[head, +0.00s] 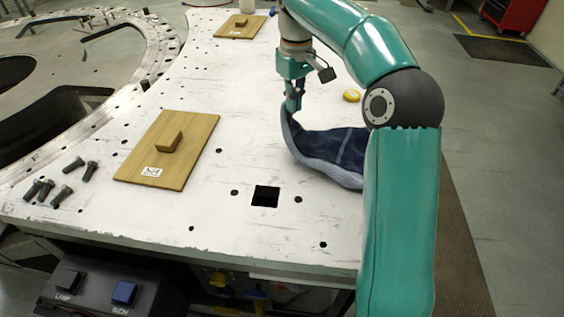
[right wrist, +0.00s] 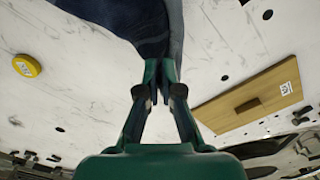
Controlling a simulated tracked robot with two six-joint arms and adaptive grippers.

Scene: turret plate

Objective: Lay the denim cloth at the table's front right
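The dark blue denim cloth (head: 335,150) is on the right part of the white table (head: 230,90), partly hidden behind my right arm. Its left end is lifted up to my right gripper (head: 293,103), and the rest lies in folds on the tabletop. In the right wrist view, my right gripper (right wrist: 160,88) has its fingers together on the edge of the cloth (right wrist: 150,28), which hangs away from the fingertips. My left gripper shows in neither view.
A wooden board with a block handle (head: 170,150) lies left of the cloth, with several bolts (head: 62,182) beyond it. A yellow round item (head: 351,96) lies behind the cloth. A square hole (head: 265,196) is in the front tabletop. The front middle is otherwise clear.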

